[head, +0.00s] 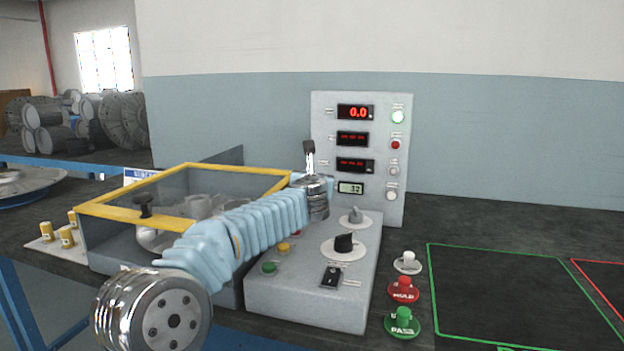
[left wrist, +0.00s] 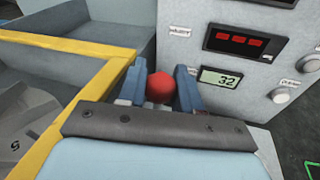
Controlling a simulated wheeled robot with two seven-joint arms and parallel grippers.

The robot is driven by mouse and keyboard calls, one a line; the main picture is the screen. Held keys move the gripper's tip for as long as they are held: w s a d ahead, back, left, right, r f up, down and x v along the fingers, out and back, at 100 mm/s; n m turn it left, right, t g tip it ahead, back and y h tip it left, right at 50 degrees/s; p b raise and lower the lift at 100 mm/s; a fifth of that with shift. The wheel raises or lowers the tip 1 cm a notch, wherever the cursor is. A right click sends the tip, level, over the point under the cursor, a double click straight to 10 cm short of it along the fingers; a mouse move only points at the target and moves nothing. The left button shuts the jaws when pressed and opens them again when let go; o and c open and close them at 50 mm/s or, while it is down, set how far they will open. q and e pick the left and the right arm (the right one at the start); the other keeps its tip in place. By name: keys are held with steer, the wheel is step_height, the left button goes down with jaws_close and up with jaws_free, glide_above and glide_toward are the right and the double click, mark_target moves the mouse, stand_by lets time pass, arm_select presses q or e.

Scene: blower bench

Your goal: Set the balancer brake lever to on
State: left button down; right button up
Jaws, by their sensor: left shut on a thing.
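A red ball-shaped knob (left wrist: 160,87) sits between the two blue fingers of my left gripper (left wrist: 160,80) in the left wrist view. The gripper is shut on it. The shaft below the knob is hidden, so which way the lever leans cannot be told. In the head view my left arm reaches from lower left over the console (head: 306,300), its wrist in front of the panel's left edge. There the fingers and the knob are hidden behind my wrist. No label for the brake shows. My right gripper is in neither view.
An upright panel (head: 384,212) with red displays stands behind the console. A yellow-framed clear box (head: 110,213) is close under my left arm. The console carries a black rotary knob (head: 344,243) and buttons.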

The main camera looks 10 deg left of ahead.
arm_select(q)
steer(key=c, duration=0.9)
jaws_free()
steer(key=shift+w+d+f, duration=0.15)
steer(key=shift+d+f, duration=0.15)
steer(key=shift+f, duration=0.2)
steer(key=shift+o, duration=0.5)
steer(key=shift+a+r, duration=0.15)
steer(key=shift+r, duration=0.05)
steer(key=shift+s, duration=0.5)
steer(key=b+v, duration=0.3)
steer(key=v, duration=0.9)
steer(key=shift+r+b, duration=0.1)
steer(key=shift+b, duration=0.2)
steer(key=shift+s, duration=0.45)
